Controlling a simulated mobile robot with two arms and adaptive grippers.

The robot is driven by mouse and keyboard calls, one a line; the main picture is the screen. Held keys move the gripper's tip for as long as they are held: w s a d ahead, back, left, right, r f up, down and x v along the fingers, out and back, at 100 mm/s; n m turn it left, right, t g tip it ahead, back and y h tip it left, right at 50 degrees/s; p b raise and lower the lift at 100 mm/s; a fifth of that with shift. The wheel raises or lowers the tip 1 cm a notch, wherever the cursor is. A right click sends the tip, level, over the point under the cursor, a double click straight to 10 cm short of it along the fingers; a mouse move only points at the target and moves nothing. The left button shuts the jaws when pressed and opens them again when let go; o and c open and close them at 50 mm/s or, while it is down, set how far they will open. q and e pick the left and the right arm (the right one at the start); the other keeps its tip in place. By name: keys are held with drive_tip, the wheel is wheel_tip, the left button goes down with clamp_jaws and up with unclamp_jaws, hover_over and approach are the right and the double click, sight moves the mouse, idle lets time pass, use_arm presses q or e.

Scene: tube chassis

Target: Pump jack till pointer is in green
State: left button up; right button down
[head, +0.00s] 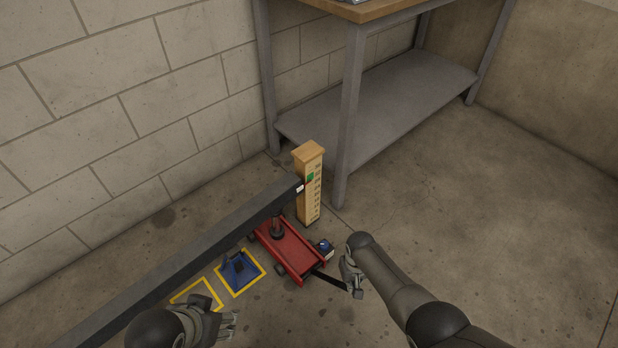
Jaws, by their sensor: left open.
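The red jack (290,250) sits on the floor, its round pad (277,229) under the end of a long grey beam (190,258). Its black handle (328,280) slants low out to the right. My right gripper (353,287) is at the handle's outer end and appears shut on it. The wooden post (309,205) carries a scale with a green band (310,177). The small pointer (301,187) at the beam's end lies close to the band's lower edge; its exact reading is too small to tell. My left gripper (230,325) is open and empty at the lower left, near the beam.
A blue stand (239,269) sits in a yellow floor square left of the jack. Another yellow square (205,287) is partly hidden. A small blue object (325,246) is beside the jack. A workbench (390,92) stands behind the post. Floor at right is clear.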

drive_tip(key=shift+a, duration=0.1)
wheel_tip(320, 180, up, 3)
drive_tip(key=p, duration=0.3)
drive_tip(key=shift+r, duration=0.1)
drive_tip(key=shift+r+p, duration=0.9)
drive_tip(key=shift+p, duration=0.1)
use_arm(q)
wheel_tip(320, 180, down, 12)
drive_tip(key=g, duration=0.1)
drive_tip(key=shift+s+f+g, duration=0.25)
drive_tip(key=shift+s+g, duration=0.05)
drive_tip(key=shift+g, duration=0.1)
use_arm(e)
drive_tip(key=shift+r, duration=0.15)
wheel_tip(320, 180, up, 12)
